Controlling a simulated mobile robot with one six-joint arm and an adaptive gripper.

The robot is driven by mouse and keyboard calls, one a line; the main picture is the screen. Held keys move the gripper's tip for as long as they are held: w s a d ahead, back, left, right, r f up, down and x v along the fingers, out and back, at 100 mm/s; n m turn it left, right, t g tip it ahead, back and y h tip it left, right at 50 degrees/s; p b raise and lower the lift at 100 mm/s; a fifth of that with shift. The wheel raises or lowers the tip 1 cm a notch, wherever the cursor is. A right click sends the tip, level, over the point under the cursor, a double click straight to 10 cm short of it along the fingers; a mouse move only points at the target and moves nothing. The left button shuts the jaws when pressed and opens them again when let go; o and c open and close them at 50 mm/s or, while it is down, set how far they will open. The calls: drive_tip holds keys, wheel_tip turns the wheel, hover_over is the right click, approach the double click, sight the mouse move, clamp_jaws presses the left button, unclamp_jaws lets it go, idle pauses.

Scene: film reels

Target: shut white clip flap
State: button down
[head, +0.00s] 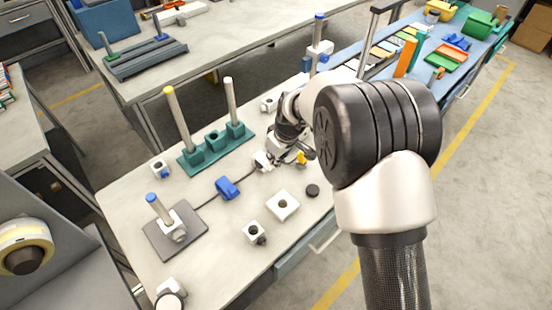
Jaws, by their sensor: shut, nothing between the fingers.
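My gripper (274,158) is low over the middle of the workbench, partly hidden by my own arm; it is shut and empty. A small white clip-like piece (261,161) is at the fingertips, at the end of a thin dark rod or strip. I cannot tell whether the gripper touches it, or how its flap stands. Other small white blocks with dark openings lie on the bench: one at the back (268,103), one at the left (160,167) and one in front (255,232).
A teal base (215,150) with two upright posts stands behind and left of my gripper. A blue block (227,188) sits on the dark strip. A grey plate (163,240) bears a blue-topped post. A white square block (283,205) and a black disc (312,190) lie in front.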

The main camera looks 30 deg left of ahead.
drive_tip(key=shift+w+a+f, duration=0.1)
drive_tip(key=shift+w+a, duration=0.05)
drive_tip(key=shift+a, duration=0.45)
drive_tip(key=shift+r, duration=0.3)
drive_tip(key=s+d+r+p, duration=0.2)
drive_tip(key=d+r+p, duration=0.2)
drive_tip(key=d, duration=0.5)
drive_tip(key=shift+s+d+r, duration=0.25)
drive_tip(key=shift+s+r, duration=0.1)
drive_tip(key=shift+r, duration=0.55)
